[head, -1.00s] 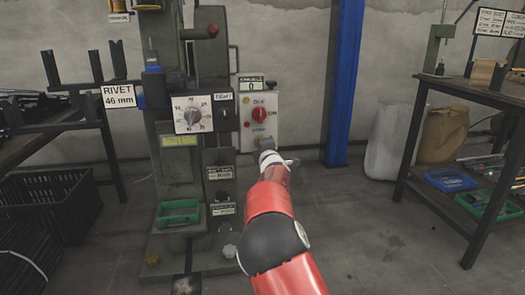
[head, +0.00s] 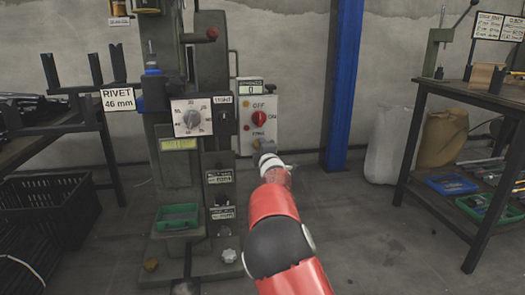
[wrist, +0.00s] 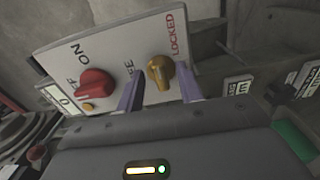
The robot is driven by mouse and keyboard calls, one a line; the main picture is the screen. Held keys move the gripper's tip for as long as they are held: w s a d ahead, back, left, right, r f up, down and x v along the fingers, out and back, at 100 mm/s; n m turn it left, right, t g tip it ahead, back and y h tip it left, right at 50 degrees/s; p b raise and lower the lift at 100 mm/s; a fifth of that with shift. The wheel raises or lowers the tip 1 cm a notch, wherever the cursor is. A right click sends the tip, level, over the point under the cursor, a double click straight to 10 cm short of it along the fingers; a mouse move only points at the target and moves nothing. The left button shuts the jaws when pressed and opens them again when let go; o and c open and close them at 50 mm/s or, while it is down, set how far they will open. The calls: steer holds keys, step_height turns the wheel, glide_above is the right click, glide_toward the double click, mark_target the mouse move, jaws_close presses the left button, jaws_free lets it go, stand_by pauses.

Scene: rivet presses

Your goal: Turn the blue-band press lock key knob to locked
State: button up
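The blue-band press (head: 153,72) stands left of centre in the head view, with a grey control panel (head: 244,140) on its right side. In the wrist view the panel (wrist: 118,50) shows a brass lock key knob (wrist: 159,70), with FREE lettering to its left, partly hidden by a finger, and LOCKED to its right. Its exact setting is hard to tell. My gripper (wrist: 160,92) is open, one purple finger on each side of the knob, with visible gaps. In the head view my gripper (head: 268,150) is at the panel's lower edge and hides the key knob.
A red rotary switch (wrist: 96,83) with ON and OFF lettering is close to my left finger. The press also carries a white dial (head: 191,117) and a green tray (head: 178,216). A dark workbench (head: 480,95) stands at the right. Floor between is clear.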

steer(key=shift+s, duration=0.1)
steer(key=b+v, duration=0.1)
steer(key=v, duration=0.6)
steer(key=shift+s, duration=0.3)
steer(key=shift+d, duration=0.1)
